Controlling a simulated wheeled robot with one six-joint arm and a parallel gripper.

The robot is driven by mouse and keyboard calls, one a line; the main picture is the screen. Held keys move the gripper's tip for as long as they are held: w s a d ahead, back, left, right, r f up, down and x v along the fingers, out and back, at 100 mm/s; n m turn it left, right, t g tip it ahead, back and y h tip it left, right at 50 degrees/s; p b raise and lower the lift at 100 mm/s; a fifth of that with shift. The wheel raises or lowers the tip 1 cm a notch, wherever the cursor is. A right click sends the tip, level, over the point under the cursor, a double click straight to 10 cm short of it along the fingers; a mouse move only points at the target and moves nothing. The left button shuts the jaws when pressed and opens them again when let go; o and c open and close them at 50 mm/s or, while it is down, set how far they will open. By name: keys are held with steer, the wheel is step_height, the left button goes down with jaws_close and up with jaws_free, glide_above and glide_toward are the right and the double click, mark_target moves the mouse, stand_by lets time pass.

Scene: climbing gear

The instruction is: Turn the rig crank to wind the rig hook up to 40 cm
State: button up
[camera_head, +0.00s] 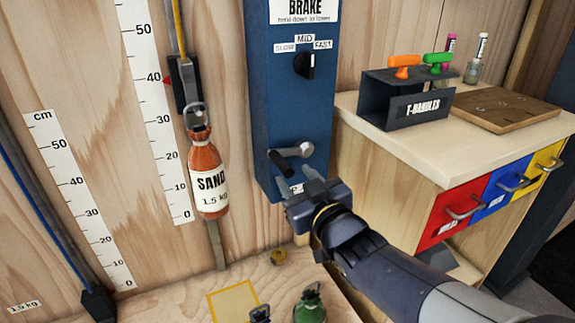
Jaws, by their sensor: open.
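The rig crank (300,151) is a silver arm with a black handle (282,163), low on the blue rig post (292,105). The handle points to the lower left. My gripper (297,183) is open just below the crank, its fingertips close under the handle; I cannot tell whether they touch it. The rig hook (198,115) hangs left of the post under a dark block (185,82). An orange-brown 1.5 kg sand bag (206,170) hangs from it. A red pointer (168,81) on the block sits near the 40 mark of the cm scale (160,110).
A brake dial (304,65) on the post has slow, mid and fast labels. A second scale (78,200) stands left. A cabinet (390,180) with coloured drawers and a T-handle rack (405,98) is right. A green item (309,305) lies on the lower bench.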

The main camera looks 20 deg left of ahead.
mark_target(284, 172)
steer(key=shift+p+v, duration=0.3)
steer(key=shift+v, duration=1.7)
steer(key=shift+w+a, duration=0.1)
steer(key=b+x, duration=0.2)
steer(key=x, duration=0.8)
steer(key=shift+w+a+f, duration=0.15)
steer(key=shift+w+a, duration=0.1)
steer(key=shift+a, duration=0.05)
steer(key=shift+s+f+b, duration=0.15)
steer(key=shift+f+b, duration=0.25)
steer(key=shift+f, duration=0.25)
steer(key=shift+s+d, duration=0.3)
steer(key=shift+d, duration=0.05)
